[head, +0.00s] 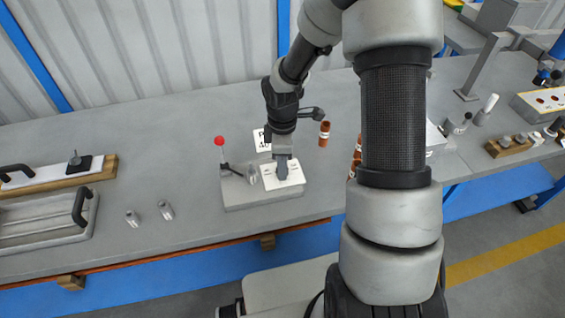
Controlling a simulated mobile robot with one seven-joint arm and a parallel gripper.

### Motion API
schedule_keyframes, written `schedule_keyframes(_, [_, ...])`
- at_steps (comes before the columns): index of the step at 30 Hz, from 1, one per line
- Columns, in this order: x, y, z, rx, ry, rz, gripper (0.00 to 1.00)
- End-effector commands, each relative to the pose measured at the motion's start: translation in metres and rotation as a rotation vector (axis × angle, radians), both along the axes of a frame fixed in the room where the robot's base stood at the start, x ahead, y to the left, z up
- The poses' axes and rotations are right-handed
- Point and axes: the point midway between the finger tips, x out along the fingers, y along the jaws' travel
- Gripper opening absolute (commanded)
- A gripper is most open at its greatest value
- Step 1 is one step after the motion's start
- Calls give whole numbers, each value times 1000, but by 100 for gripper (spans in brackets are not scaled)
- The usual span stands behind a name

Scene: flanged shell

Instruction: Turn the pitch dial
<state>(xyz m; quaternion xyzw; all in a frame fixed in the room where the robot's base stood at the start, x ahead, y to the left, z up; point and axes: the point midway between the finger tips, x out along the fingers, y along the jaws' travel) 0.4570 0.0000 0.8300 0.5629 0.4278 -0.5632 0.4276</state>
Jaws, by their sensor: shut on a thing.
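A grey box-like unit (262,197) stands near the front edge of the bench. A white marked plate (288,182) lies on its top. My gripper (282,176) points down onto this plate and is shut on the pitch dial there. The gripper's fingers hide the dial, so its turn angle cannot be read. A lever with a red ball (219,141) rises at the unit's back left, and a small metal knob (253,175) stands just left of my gripper.
A white card with dark print (262,139) stands behind the unit. A brown cylinder with a pale band (324,133) stands to its right. Two small metal cylinders (149,214) stand at the left, beside a grey tray (45,222). My arm covers part of the bench to the right.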

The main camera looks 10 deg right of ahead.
Motion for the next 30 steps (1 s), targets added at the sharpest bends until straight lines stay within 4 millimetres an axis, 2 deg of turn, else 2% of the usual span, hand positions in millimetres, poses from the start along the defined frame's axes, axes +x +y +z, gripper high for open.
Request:
schedule_keyframes(13, [2,1,1,1,-4,10,5])
schedule_keyframes(14, [2,1,1,1,-4,10,29])
schedule_keyframes(17, [2,1,1,1,-4,10,46])
schedule_keyframes(26, [1,0,1,1,-1,10,46])
schedule_keyframes(30, [1,0,12,-1,-3,9,46])
